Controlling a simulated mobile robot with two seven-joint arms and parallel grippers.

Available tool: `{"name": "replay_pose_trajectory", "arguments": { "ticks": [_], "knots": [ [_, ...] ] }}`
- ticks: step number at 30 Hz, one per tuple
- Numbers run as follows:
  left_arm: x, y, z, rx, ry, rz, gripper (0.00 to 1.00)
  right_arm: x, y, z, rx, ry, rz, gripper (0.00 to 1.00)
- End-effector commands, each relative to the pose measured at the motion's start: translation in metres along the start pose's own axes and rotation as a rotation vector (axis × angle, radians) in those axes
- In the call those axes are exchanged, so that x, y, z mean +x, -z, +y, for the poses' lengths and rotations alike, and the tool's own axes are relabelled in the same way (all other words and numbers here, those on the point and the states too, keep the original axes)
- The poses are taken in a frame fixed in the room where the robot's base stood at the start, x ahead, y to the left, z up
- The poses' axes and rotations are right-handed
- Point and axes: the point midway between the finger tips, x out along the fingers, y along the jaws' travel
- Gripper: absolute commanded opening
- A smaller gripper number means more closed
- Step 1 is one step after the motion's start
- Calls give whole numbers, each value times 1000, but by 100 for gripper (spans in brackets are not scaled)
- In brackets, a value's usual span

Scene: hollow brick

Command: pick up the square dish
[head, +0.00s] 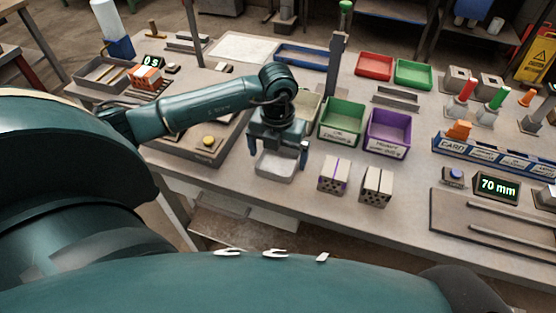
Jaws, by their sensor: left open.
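The square dish (276,168), a small pale grey tray, lies on the workbench near its front edge. My left gripper (278,152) points down over the dish with its two fingers apart, one towards each side of it. The gripper hides the far part of the dish. I cannot tell whether the fingers touch its rim. My right gripper is not in view.
Two hollow bricks (375,187) stand right of the dish. Behind it are a green bin (342,137) and a purple bin (387,149). The bench is clear just right of the dish.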

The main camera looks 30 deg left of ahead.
Motion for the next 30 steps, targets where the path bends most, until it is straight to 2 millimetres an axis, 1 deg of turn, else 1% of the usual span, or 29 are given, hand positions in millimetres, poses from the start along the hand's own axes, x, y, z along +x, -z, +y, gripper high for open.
{"name": "replay_pose_trajectory", "arguments": {
  "ticks": [1, 4, 11, 14, 26, 27, 30],
  "knots": [
    [7, 0, 0, 0, 1, 3, 100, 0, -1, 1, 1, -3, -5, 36],
    [14, 0, -1, 2, 1, 0, 100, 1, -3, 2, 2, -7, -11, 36],
    [16, 0, -1, 2, 1, -1, 100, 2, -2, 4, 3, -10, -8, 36],
    [16, 0, -1, 2, 1, -1, 93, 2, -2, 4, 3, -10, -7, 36],
    [16, 0, -1, 1, 1, -1, 61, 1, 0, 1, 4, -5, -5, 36],
    [16, 0, -1, 1, 2, -2, 59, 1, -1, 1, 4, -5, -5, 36],
    [16, 0, -1, 1, 2, -2, 59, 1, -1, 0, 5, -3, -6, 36]
  ]
}}
